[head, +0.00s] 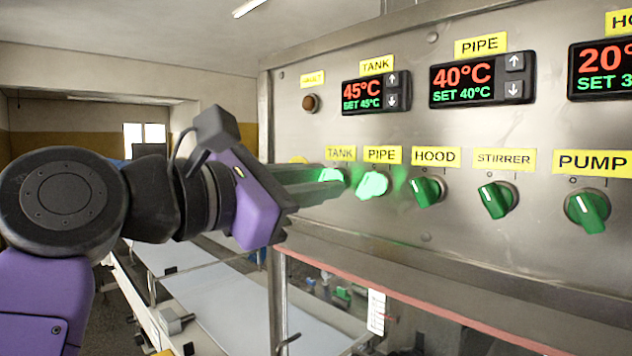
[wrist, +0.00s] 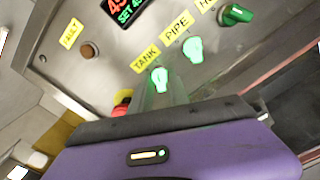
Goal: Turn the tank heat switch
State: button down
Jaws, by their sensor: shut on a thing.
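The tank heat switch (head: 331,175) is a green knob under the yellow TANK label (head: 340,153) on the steel panel. It glows bright green, and it also shows lit in the wrist view (wrist: 159,78). My gripper (head: 325,183) reaches in from the left and its fingers are shut on this knob. The fingers hide part of the knob in the head view. The TANK display (head: 376,93) above reads 45°C, SET 45°C.
The PIPE knob (head: 372,185) is close to the right and also glows. The HOOD (head: 427,191), STIRRER (head: 496,199) and PUMP (head: 588,209) knobs are unlit. A red and yellow button (wrist: 122,101) is close to the left of my fingers. A conveyor (head: 215,285) runs below.

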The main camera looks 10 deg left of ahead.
jog(key=shift+n, duration=0.4)
jog(key=n+b, duration=0.2)
jog(key=n, duration=0.9)
dwell(0.4)
jog(key=c, duration=1.5)
grip_release()
jog(key=b+v, duration=0.2)
jog(key=v, duration=0.6)
jog(key=shift+b, duration=0.4)
